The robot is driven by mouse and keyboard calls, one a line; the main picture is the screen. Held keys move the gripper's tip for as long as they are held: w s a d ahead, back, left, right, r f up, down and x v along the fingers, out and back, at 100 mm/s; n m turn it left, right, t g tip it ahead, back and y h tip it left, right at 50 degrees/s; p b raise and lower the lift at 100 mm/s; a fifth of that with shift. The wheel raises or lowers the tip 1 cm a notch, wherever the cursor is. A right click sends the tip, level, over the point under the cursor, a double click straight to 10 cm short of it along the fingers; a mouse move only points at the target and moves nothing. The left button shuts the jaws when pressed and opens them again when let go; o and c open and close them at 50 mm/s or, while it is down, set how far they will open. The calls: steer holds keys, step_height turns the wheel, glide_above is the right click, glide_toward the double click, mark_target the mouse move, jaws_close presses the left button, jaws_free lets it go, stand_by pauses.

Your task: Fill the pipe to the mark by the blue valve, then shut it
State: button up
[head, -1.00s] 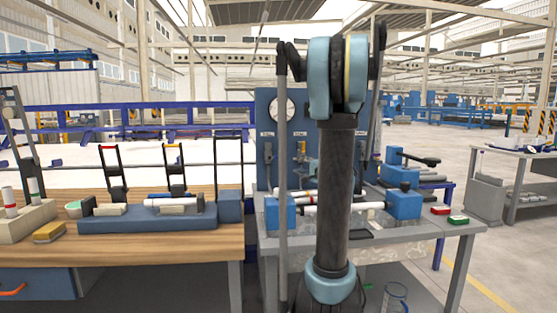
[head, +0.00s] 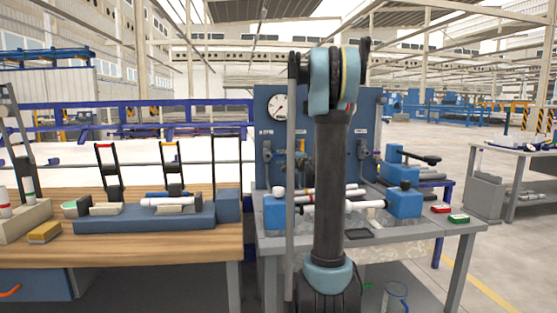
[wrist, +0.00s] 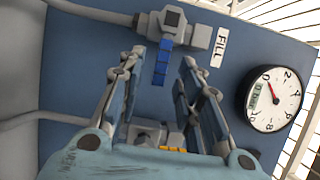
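A white pipe (head: 348,205) lies between two blue blocks on the grey bench. My arm hides part of it and of the panel.
A yellow part (wrist: 178,150) shows low between the fingers. The blue panel (head: 358,112) stands behind the pipe. A wooden table (head: 150,246) with fixtures stands left.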

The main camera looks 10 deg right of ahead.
mark_target(280, 156)
steer(key=shift+x, duration=2.3)
jaws_close()
